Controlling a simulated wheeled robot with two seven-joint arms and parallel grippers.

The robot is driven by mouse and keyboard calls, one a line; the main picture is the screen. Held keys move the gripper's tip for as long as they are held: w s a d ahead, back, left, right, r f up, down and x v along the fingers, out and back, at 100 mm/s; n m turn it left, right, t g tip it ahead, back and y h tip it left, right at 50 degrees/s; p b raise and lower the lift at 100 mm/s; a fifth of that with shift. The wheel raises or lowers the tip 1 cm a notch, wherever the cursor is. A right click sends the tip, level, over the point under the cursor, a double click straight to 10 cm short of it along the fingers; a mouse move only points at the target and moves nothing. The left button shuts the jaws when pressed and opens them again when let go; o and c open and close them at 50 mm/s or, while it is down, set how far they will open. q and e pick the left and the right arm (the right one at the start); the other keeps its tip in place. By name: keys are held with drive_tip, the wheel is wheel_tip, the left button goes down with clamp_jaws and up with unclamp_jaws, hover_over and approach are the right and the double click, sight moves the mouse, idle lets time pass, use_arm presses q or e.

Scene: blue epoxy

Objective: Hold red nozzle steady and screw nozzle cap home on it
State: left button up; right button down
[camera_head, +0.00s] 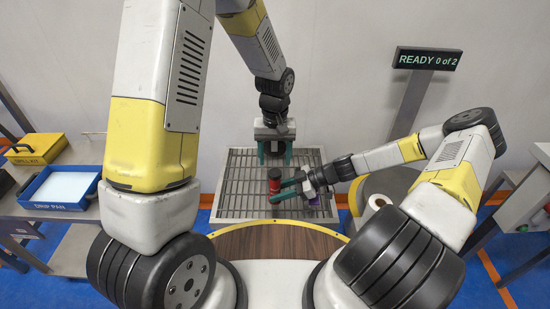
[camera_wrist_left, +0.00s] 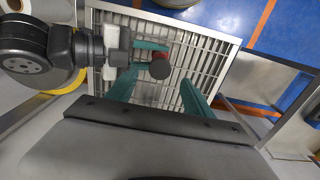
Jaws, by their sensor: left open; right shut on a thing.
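The red nozzle (camera_head: 274,187) stands over the grated tray, with a dark round top (camera_head: 274,174) that looks like the nozzle cap; how far it is seated cannot be told. My right gripper (camera_head: 284,190) comes from the right and is shut on the red nozzle. My left gripper (camera_head: 275,157) points down, open and empty, behind and above it. In the left wrist view, the dark round top (camera_wrist_left: 160,70) shows between the two spread teal fingers, apart from both, with a bit of red nozzle (camera_wrist_left: 160,55) beside it.
The metal grate (camera_head: 235,185) is otherwise bare. A blue drip pan (camera_head: 62,188) and a yellow spill kit box (camera_head: 36,148) sit on the left bench. A white roll (camera_head: 376,202) is at right. A sign (camera_head: 427,58) reads READY 0 of 2.

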use_arm(q)
wheel_tip(320, 180, up, 12)
idle(0.5)
drive_tip(key=shift+c, duration=0.2)
drive_tip(key=shift+c, duration=0.6)
drive_tip(key=m, duration=1.6)
hover_over(275, 172)
wheel_tip(275, 172, down, 8)
drive_tip(key=shift+s+f, duration=0.1)
drive_tip(key=shift+f, duration=4.55)
